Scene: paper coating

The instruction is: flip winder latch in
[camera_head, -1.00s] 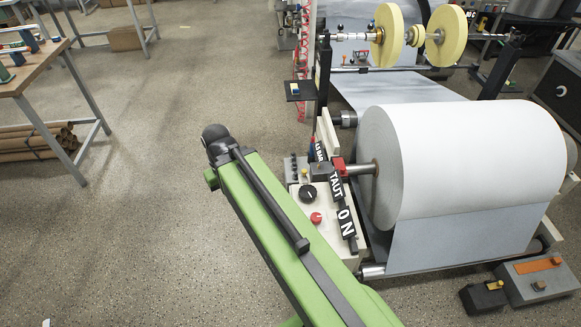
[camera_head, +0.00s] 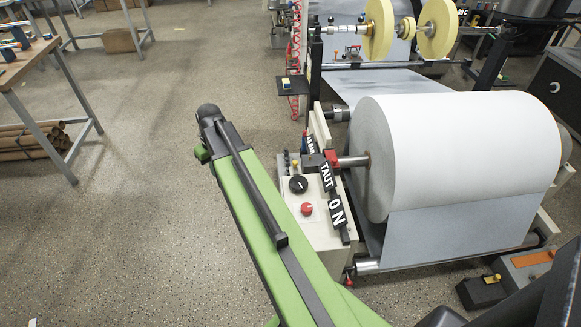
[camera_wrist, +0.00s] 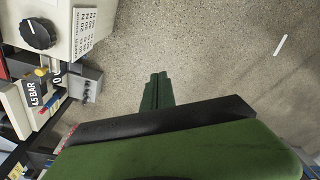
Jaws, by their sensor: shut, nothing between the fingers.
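The winder holds a large white paper roll (camera_head: 460,150) on a metal shaft (camera_head: 353,161). At the shaft's left end sits a red block (camera_head: 332,158) with a dark block beside it, which may be the latch; I cannot tell its position. The pale control box (camera_head: 308,222) below has a black knob (camera_head: 298,184) and a red knob (camera_head: 307,209). My gripper (camera_wrist: 158,80) shows in the wrist view as dark green fingers, shut and empty over bare floor. The control box's black knob (camera_wrist: 38,34) is at upper left there, apart from the fingers.
A grey valve block (camera_wrist: 85,84) and a "4.5 BAR" label (camera_wrist: 37,93) lie left of my gripper. A wooden table (camera_head: 25,62) stands at far left. A small black box (camera_head: 482,291) is at lower right. The floor (camera_head: 130,200) left of the winder is clear.

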